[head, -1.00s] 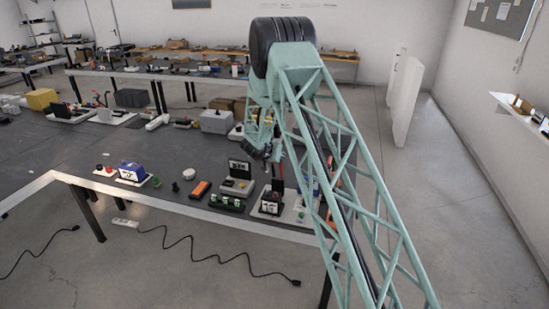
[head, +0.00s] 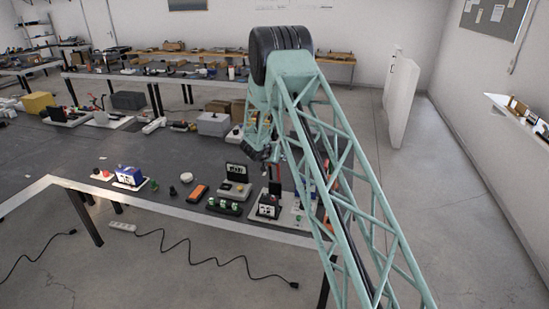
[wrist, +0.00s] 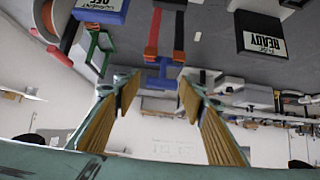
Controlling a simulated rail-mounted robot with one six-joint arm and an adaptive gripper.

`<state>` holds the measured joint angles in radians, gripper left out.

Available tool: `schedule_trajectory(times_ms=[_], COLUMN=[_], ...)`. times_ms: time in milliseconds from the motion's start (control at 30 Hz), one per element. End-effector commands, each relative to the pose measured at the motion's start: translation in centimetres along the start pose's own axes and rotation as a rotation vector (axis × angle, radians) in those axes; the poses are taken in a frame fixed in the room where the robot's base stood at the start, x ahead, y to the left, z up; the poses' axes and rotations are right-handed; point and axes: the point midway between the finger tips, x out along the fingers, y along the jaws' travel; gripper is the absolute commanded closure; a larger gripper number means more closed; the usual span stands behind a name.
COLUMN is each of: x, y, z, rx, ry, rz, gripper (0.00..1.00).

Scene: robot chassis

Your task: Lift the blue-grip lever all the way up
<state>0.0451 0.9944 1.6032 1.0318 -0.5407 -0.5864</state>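In the wrist view, a blue H-shaped grip (wrist: 163,74) shows at the ends of a red strip (wrist: 154,32) and a black strip (wrist: 179,32); I take this as the blue-grip lever. My gripper (wrist: 157,97) is open, with its two tan-padded fingers spread to either side below the grip. Nothing is held between them. Whether the grip lies between the fingertips in depth is hard to tell. In the head view, my gripper (head: 266,153) hangs over the table's right end, and my arm hides much of the lever there.
In the wrist view, a green frame (wrist: 98,50) and a blue labelled block (wrist: 103,9) are left of the lever; a dark block with a white label (wrist: 262,36) is right. In the head view, the grey table (head: 60,160) holds several devices, including an orange one (head: 198,193).

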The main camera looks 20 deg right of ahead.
Motion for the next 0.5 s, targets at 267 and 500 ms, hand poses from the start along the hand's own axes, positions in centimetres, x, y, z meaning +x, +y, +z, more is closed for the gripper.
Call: schedule_trajectory(times_ms=[267,500], x=[-0.07,-0.81], y=[-0.03,-0.04], z=[0.07,0.08], rx=[0.000,-0.001], ry=[-0.001,-0.002], rz=[0.000,0.000], gripper=[0.62,0.62])
